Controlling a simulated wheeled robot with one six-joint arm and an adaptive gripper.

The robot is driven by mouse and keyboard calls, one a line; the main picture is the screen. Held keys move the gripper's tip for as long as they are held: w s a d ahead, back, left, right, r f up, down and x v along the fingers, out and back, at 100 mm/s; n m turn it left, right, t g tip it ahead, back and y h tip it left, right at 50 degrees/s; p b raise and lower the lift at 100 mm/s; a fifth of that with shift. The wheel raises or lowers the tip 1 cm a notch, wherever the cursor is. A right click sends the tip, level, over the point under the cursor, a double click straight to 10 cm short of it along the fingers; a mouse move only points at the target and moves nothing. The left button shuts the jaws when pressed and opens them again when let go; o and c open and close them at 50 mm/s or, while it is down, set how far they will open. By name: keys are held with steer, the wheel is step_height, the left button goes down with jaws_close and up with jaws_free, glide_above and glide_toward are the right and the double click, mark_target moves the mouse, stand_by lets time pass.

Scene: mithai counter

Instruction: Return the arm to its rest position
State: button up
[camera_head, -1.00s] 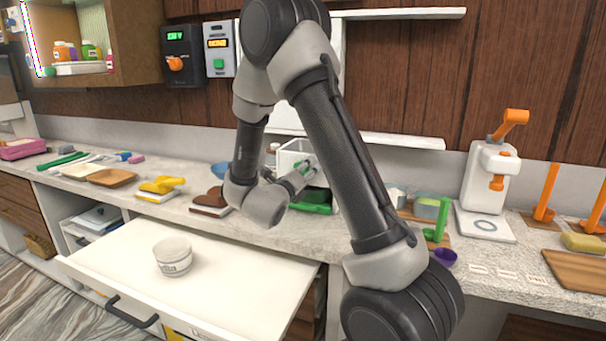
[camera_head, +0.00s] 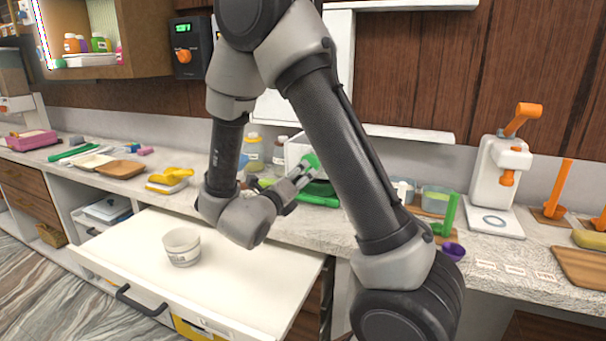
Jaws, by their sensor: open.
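My gripper (camera_head: 306,170) is at the end of my folded arm, over the counter near the middle of the view. Its fingers are apart and I see nothing held between them. The fingertips point right and away, in front of a white box and close to a green item (camera_head: 318,193); I cannot tell if they touch it. My arm's dark and grey links cross the middle of the view and hide part of the counter and wall behind.
A white tub (camera_head: 182,247) stands on the pulled-out white board (camera_head: 237,287) below the counter. A yellow item (camera_head: 171,176) and wooden tray (camera_head: 121,169) lie left. A white press with orange handle (camera_head: 497,180) stands right, near a purple cup (camera_head: 453,251).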

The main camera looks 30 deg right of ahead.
steer(key=shift+s+a, duration=0.3)
steer(key=shift+a, duration=0.1)
steer(key=w+a+r+n+t+y, duration=0.2)
steer(key=w+a+r+n+y, duration=0.3)
steer(key=n+y, duration=0.55)
steer(key=s+a+r+n+y, duration=0.2)
steer(key=n+y, duration=0.2)
steer(key=n, duration=0.5)
steer(key=s+d+n+g, duration=0.4)
steer(key=s+n, duration=0.5)
steer(key=s, duration=0.4)
steer(key=s+d+n+g, duration=0.4)
steer(key=s+n, duration=0.5)
steer(key=s, duration=0.4)
steer(key=shift+s+d+r+g, duration=0.2)
steer(key=shift+s+r+g, duration=0.1)
steer(key=shift+s+g, duration=0.1)
steer(key=shift+w, duration=0.1)
